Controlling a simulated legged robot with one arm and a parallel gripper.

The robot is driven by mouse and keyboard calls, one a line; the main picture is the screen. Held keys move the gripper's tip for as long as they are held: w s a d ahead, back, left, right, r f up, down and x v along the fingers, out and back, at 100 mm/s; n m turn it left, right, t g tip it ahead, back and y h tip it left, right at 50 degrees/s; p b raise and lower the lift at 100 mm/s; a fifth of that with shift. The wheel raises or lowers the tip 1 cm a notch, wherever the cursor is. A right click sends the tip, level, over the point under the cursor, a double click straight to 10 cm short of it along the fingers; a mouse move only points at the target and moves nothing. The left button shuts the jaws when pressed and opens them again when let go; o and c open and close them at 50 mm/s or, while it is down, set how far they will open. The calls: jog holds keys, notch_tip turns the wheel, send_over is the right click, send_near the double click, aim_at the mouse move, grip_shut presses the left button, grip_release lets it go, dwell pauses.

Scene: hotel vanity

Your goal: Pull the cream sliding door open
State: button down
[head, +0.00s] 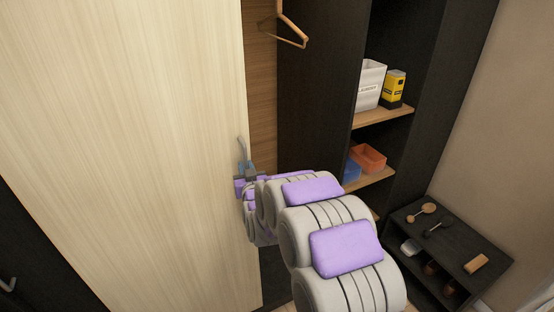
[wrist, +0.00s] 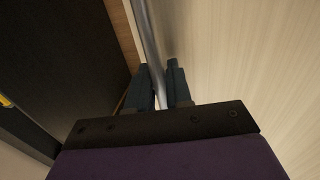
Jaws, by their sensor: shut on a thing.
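The cream sliding door (head: 130,140) fills the left of the head view, with light wood grain. It also fills the right side of the wrist view (wrist: 240,60). Its grey bar handle (head: 241,148) stands near the door's right edge; in the wrist view the handle (wrist: 147,45) runs down between the fingers. My gripper (head: 246,167) is at that edge, shut on the handle, with one dark finger on each side of it (wrist: 160,85). My arm hides part of the door's lower right edge in the head view.
Right of the door, the dark wardrobe is open, with a hanger (head: 290,30) and shelves holding a white bin (head: 370,85), a yellow box (head: 394,88) and an orange bin (head: 368,158). A low dark rack (head: 450,245) with brushes stands at right.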

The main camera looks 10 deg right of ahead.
aim_at(207, 172)
jog(key=s+a, duration=0.1)
jog(key=a, duration=0.2)
jog(key=s+a+p, duration=0.1)
jog(key=a, duration=0.3)
jog(key=s+a, duration=0.2)
jog(key=a, duration=0.1)
jog(key=shift+a+p, duration=0.4)
jog(key=shift+a+r, duration=0.15)
jog(key=shift+a, duration=0.2)
jog(key=c, duration=1.4)
grip_release()
jog(key=shift+o, duration=0.9)
jog(key=shift+a, duration=0.15)
jog(key=shift+d, duration=0.2)
